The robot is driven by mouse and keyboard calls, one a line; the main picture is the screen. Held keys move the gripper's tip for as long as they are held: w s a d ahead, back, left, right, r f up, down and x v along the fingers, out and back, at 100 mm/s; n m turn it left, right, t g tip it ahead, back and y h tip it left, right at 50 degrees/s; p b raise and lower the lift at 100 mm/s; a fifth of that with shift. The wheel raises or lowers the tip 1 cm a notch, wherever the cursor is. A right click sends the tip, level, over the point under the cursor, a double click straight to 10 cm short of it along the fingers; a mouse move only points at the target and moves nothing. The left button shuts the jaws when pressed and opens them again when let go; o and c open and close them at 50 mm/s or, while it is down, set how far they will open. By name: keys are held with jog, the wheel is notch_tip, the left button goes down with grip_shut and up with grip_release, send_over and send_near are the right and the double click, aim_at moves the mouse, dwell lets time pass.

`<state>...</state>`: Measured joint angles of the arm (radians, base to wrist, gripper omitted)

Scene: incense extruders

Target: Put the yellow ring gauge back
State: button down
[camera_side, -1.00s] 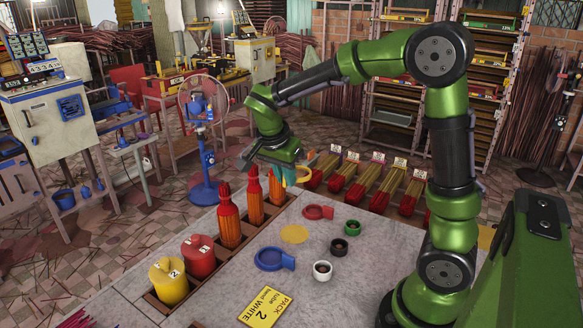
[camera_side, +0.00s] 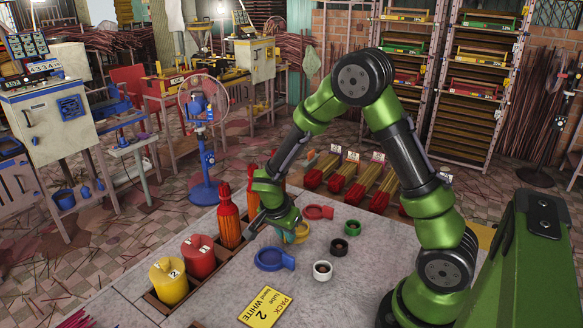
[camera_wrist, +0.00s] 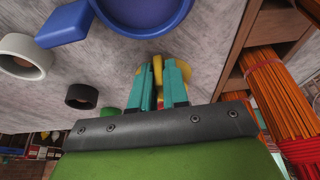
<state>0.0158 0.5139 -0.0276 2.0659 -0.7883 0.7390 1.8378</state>
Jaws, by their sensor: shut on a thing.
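The yellow ring gauge (camera_wrist: 157,72) is between the teal fingertips of my gripper (camera_wrist: 160,82) in the wrist view, mostly hidden by them. In the side view my gripper (camera_side: 287,236) is low over the stone table, and yellow (camera_side: 302,231) shows beside its fingers. The gripper is shut on the ring gauge. The flat yellow spot on the table is covered by my gripper in the side view. I cannot tell whether the ring touches the table.
A blue ring gauge (camera_side: 269,261) lies in front of my gripper, a red one (camera_side: 317,212) behind. White (camera_side: 322,271), black (camera_side: 339,247) and green (camera_side: 352,228) small cups stand to the right. Orange stick bundles (camera_side: 229,222) and red (camera_side: 199,261) and yellow (camera_side: 169,284) canisters line the left edge.

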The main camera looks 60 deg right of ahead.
jog(key=shift+f, duration=0.15)
jog(key=c, duration=1.1)
grip_release()
jog(key=v, duration=1.2)
jog(key=s+a+r+n+t+y, duration=0.2)
jog(key=s+r+n, duration=0.2)
jog(key=s+a+r+n+t+y, duration=0.2)
jog(key=s+a+r+n, duration=0.1)
jog(key=s+r+n, duration=0.1)
jog(key=s+a+r+n+t+y, duration=0.2)
jog(key=s+r+n+t, duration=0.1)
jog(key=s+r+n, duration=0.1)
jog(key=shift+s+a+r+n, duration=0.3)
jog(key=shift+s+r+n, duration=0.15)
jog(key=shift+n, duration=0.55)
